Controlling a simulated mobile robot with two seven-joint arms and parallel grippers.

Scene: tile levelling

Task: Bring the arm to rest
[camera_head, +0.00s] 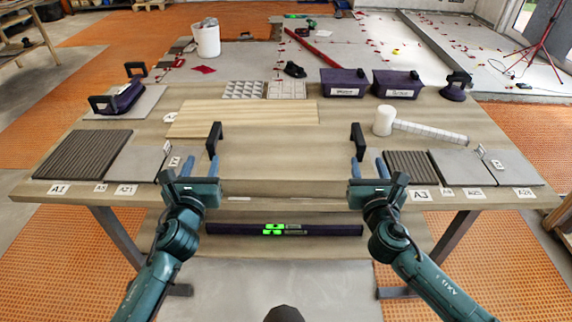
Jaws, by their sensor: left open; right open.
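My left gripper (180,163) is open and empty over the front left edge of the wooden table (270,168), with its blue fingers pointing away from me. My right gripper (370,166) is open and empty over the front right edge, beside a dark ridged tile (412,164). Both teal arms come in from the bottom of the view. I cannot tell exactly how high the fingers are above the table. A grey tile (136,164) lies to the left of my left gripper.
A ridged dark tile (83,154) lies at the left end and grey tiles (462,166) at the right. A level (330,230) lies below the front edge. The table's middle is clear.

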